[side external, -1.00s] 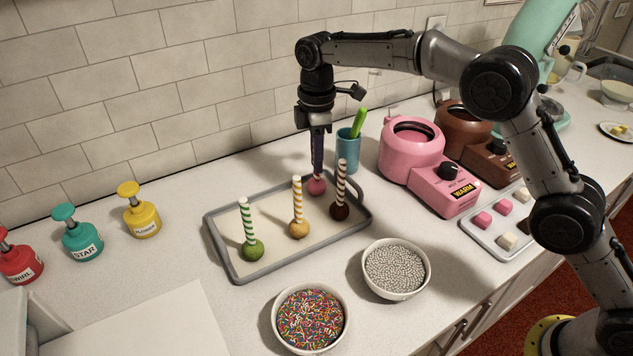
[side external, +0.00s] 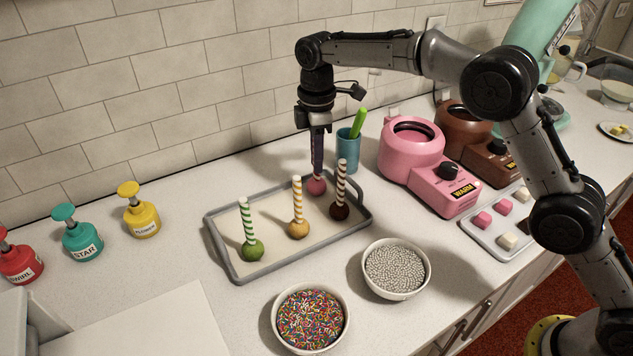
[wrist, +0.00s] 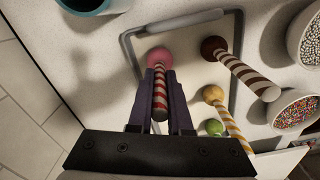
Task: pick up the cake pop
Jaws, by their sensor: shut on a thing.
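A pink cake pop (side external: 317,185) stands ball down at the back of the grey-rimmed tray (side external: 290,261). In the wrist view its pink ball (wrist: 159,57) and red-and-white striped stick (wrist: 160,95) show between the fingers. My gripper (side external: 317,170) points straight down and is shut on this stick, just above the ball; in the wrist view my gripper (wrist: 160,92) has a finger on each side of it. The ball appears at tray level; I cannot tell whether it touches. A brown cake pop (side external: 340,209), a yellow one (side external: 298,228) and a green one (side external: 252,249) stand on the tray, sticks up.
A blue cup (side external: 347,154) stands just behind the tray. A pink warmer (side external: 411,150) is to the right. Bowls of silver beads (side external: 395,268) and coloured sprinkles (side external: 310,318) sit in front. Several coloured bottles, one yellow (side external: 142,219), stand at left.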

